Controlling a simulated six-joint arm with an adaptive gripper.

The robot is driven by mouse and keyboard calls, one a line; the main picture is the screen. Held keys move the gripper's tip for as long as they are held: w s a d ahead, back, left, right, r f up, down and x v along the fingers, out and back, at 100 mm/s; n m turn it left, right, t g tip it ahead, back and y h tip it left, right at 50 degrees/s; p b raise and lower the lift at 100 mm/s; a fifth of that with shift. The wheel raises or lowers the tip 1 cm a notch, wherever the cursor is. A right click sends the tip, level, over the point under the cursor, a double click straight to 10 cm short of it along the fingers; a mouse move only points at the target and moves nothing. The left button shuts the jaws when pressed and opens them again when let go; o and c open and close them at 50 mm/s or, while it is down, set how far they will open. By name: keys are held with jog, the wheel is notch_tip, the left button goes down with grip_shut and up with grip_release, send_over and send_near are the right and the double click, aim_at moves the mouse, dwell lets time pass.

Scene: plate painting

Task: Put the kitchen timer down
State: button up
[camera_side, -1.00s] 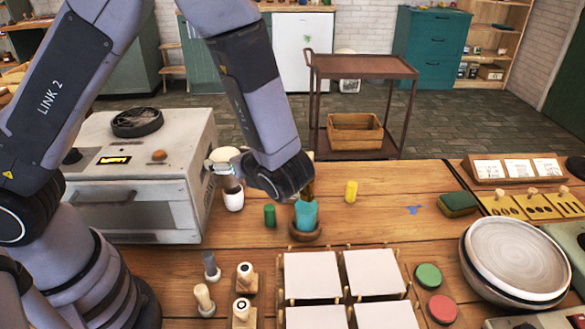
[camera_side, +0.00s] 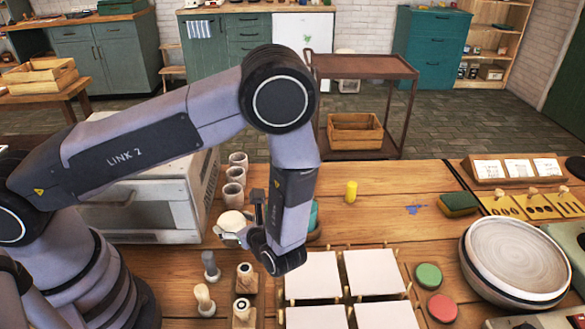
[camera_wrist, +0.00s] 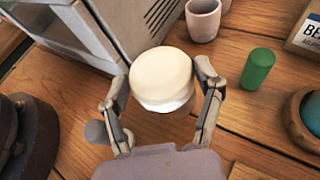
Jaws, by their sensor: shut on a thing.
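The kitchen timer is a round, cream-white object (camera_side: 236,221), held at the end of my arm near the front right corner of the oven. In the wrist view the timer (camera_wrist: 162,78) sits between the two fingers of my gripper (camera_wrist: 166,86), which press on its left and right sides. In the side view my gripper (camera_side: 232,233) is partly hidden by the timer and my own wrist. The timer is low over the wooden table; I cannot tell whether its underside touches the wood.
Several grey-white cups (camera_side: 234,194) stand behind the timer, beside the oven (camera_side: 140,215). A green cylinder (camera_wrist: 257,68) stands to its right in the wrist view. Stampers (camera_side: 210,266) stand in front. White tiles (camera_side: 313,273) lie to the right. Bare wood surrounds the timer.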

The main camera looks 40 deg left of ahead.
jog(key=shift+f, duration=1.9)
jog(key=shift+f, duration=0.15)
jog(key=o, duration=1.2)
jog(key=shift+o, duration=0.2)
